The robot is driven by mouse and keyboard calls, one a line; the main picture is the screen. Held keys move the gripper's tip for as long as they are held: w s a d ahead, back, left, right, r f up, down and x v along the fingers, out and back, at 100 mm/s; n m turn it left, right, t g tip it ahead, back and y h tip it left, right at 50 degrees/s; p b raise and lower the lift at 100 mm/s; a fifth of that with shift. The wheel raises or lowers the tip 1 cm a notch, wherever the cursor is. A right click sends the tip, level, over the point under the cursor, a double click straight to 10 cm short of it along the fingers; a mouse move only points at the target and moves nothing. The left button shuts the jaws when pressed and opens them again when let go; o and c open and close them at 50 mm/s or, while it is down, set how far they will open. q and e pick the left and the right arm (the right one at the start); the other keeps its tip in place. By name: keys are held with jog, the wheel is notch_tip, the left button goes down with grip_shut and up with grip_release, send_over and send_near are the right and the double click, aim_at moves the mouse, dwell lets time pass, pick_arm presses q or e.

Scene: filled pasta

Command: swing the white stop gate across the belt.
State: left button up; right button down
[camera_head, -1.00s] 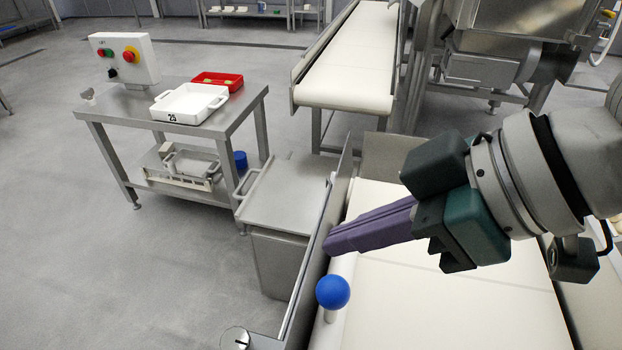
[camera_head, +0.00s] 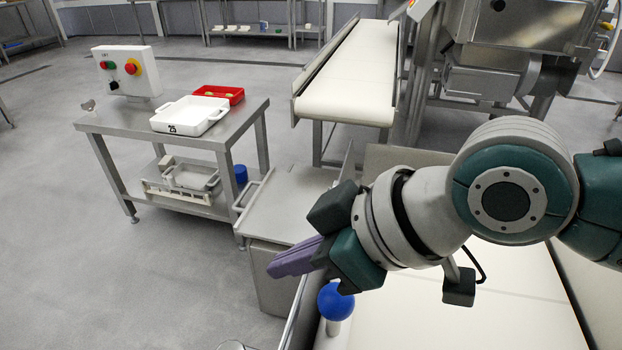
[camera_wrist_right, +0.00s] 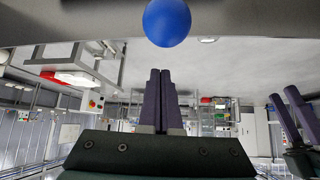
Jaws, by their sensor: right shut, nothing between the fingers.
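A blue ball knob (camera_head: 336,301) sits on a short white stem (camera_head: 333,328), the visible part of the white stop gate, at the left edge of the near belt (camera_head: 450,315). The rest of the gate is hidden or out of frame. My right gripper (camera_head: 272,266) is shut and empty. Its purple fingers point left, past the belt's left side rail, up and left of the knob and apart from it. The right wrist view shows the knob (camera_wrist_right: 167,22) beyond the shut fingertips (camera_wrist_right: 160,72). My left gripper (camera_wrist_right: 282,95) shows only at that view's right edge; its opening is unclear.
A metal side rail (camera_head: 298,318) runs along the belt's left edge. A steel cabinet (camera_head: 290,210) stands beside it. A steel table (camera_head: 235,125) holds a white tray (camera_head: 190,116), a red tray (camera_head: 225,93) and a button box (camera_head: 125,68). Another conveyor (camera_head: 350,75) lies beyond.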

aim_at(322, 290)
jog(key=shift+s+d+f+p, duration=0.1)
jog(key=shift+s+d+f, duration=0.15)
jog(key=shift+d, duration=0.25)
jog(key=shift+s+d+f+p, duration=0.15)
jog(key=shift+s+d, duration=0.15)
jog(key=shift+d, duration=0.25)
jog(key=shift+s+d+f+p, duration=0.1)
jog(key=shift+s+d+f, duration=0.15)
jog(key=shift+d, duration=0.25)
jog(key=shift+s, duration=0.1)
